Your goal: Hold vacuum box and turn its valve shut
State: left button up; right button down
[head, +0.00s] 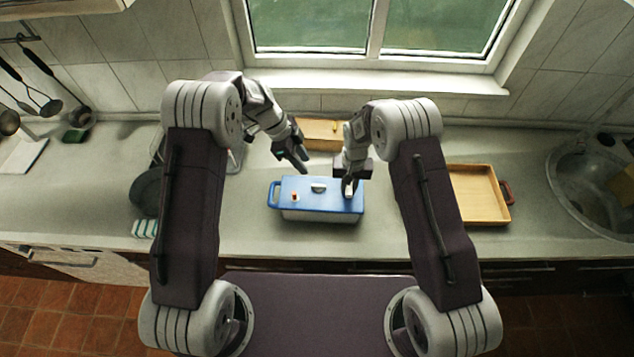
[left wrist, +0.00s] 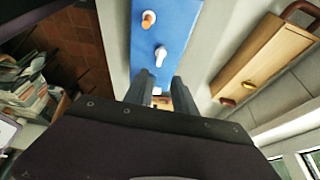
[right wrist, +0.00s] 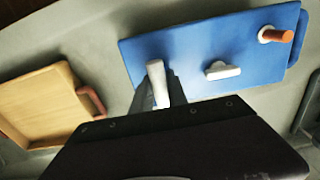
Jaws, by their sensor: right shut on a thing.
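The vacuum box (head: 318,213) is white with a blue lid (left wrist: 170,20) and a blue end handle, standing on the counter. Its lid carries a small orange-tipped fitting (right wrist: 276,36) on a white base near the left end, which looks like the valve, and a white knob (right wrist: 222,71) in the middle. My right gripper (head: 349,187) is shut on an upright white grip (right wrist: 158,84) at the lid's right end. My left gripper (head: 303,168) is open and empty above the lid's back edge; its parted fingers (left wrist: 165,85) show beside the white knob.
A wooden tray (head: 478,195) with a red handle lies to the right, before the sink (head: 590,185). A wooden box (head: 320,126) stands behind the vacuum box. A dark round pan (head: 147,190) and a rack are at the left. The counter in front of the box is clear.

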aim_at(319, 185)
pick_arm(q)
jog(key=x, duration=1.2)
jog(key=shift+a+f, duration=0.15)
jog(key=shift+a, duration=0.05)
grip_shut()
